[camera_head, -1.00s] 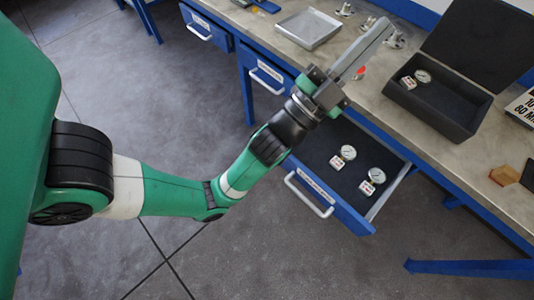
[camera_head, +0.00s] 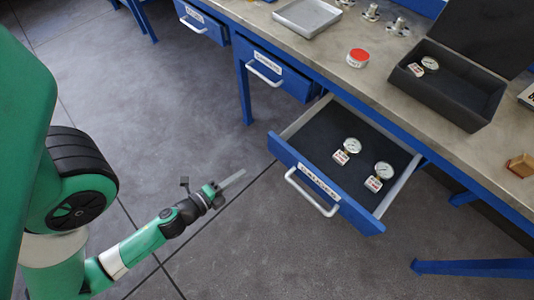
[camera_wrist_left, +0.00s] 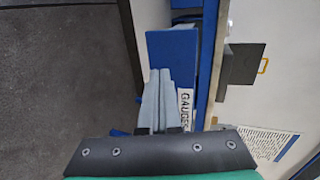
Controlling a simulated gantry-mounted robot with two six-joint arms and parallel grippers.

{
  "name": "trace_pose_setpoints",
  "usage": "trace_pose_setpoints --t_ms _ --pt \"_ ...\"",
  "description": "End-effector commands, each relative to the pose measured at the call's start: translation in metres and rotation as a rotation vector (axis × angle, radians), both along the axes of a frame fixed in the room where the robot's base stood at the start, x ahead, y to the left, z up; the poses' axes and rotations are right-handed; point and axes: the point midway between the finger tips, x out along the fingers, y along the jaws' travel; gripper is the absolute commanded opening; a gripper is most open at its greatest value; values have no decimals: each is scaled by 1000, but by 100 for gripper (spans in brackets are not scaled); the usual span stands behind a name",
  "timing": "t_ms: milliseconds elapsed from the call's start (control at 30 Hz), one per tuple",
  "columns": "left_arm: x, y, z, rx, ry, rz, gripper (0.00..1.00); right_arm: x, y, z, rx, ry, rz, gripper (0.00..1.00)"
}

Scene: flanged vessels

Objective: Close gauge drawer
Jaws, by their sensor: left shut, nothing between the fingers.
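The gauge drawer (camera_head: 352,213) is pulled out from the bench, with its blue front, white handle (camera_head: 310,193) and a label. Two gauges with white tags, one (camera_head: 350,147) and another (camera_head: 383,171), lie on its dark lining. My left gripper (camera_head: 243,172) is shut and empty, left of the drawer front and apart from it in the head view. In the left wrist view my shut fingers (camera_wrist_left: 157,92) partly cover the blue drawer front (camera_wrist_left: 172,52); the label reading GAUGES shows beside them. Contact cannot be told there. My right gripper is not in view.
Two more drawers, one (camera_head: 265,68) and another (camera_head: 203,22), sit in the bench to the left. An open black case (camera_head: 450,95) with a gauge, a red-topped container (camera_head: 357,57) and a metal tray (camera_head: 307,17) stand on the benchtop. Floor before the drawer is clear.

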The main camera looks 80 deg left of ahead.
Motion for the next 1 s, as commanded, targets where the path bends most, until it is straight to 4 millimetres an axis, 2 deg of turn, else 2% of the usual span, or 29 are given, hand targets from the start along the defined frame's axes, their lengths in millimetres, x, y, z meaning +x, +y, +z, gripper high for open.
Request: trace_pose_setpoints --t_ms 200,433,600,767,1000 --pt "35 20 -5 2 -4 -1 0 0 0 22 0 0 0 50" --pt "76 44 -23 2 -3 0 0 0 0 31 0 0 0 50" --pt "100 57 -24 1 -3 0 0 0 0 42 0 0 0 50" --pt "110 63 -26 -1 -3 1 0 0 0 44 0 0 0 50" --pt "111 64 -27 0 -1 0 0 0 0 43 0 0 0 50"
